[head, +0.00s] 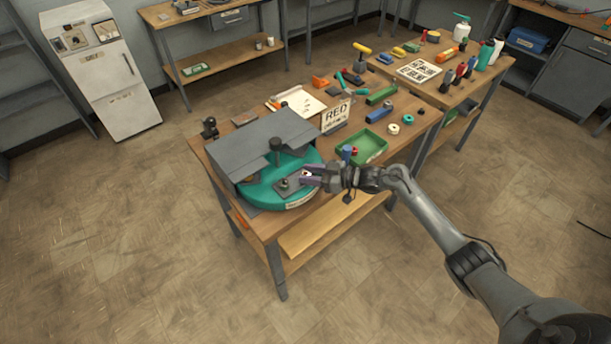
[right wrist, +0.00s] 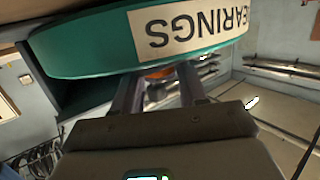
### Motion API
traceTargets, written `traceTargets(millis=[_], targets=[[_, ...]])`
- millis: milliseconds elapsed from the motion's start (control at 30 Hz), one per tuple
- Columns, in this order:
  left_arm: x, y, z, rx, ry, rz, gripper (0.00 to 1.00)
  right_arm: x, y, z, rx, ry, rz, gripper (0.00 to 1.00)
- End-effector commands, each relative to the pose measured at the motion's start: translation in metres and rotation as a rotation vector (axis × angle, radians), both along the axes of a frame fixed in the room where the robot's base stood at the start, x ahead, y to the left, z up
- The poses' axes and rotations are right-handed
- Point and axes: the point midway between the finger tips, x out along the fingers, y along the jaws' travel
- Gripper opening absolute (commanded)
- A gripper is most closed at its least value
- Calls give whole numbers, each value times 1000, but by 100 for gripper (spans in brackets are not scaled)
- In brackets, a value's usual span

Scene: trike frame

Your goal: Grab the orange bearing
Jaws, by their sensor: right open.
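A teal round tray (head: 258,196) with a BEARINGS label (head: 300,201) sits at the near end of the table, partly under a grey cover. My right gripper (head: 308,174) is at the tray's right edge, fingers pointing left over it. In the right wrist view the tray's rim (right wrist: 90,62) and upside-down label (right wrist: 190,28) lie just beyond the open fingers (right wrist: 158,85). A small orange piece (right wrist: 158,72), likely the orange bearing, shows between the fingertips; I cannot tell whether they touch it. The bearing is not clear in the head view. My left gripper is out of view.
The grey cover (head: 236,150) stands over the tray's back left. Several tools and parts crowd the table's far end. The floor in front is clear.

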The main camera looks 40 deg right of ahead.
Motion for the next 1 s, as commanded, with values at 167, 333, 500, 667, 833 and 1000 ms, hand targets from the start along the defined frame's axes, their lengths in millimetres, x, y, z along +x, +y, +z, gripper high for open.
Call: traceTargets(millis=[167, 333, 500, 667, 833, 1000], targets=[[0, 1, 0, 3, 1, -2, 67, 0, 0, 0, 0, 0, 0, 31], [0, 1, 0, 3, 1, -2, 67, 0, 0, 0, 0, 0, 0, 5], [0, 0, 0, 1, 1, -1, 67, 0, -1, 1, 0, -1, -1, 0], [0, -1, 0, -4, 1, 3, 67, 0, -1, 1, 0, -1, -1, 0], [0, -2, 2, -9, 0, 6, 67, 0, -1, 5, 0, -1, -1, 0], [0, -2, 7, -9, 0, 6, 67, 0, -1, 20, -1, -3, -1, 0]])
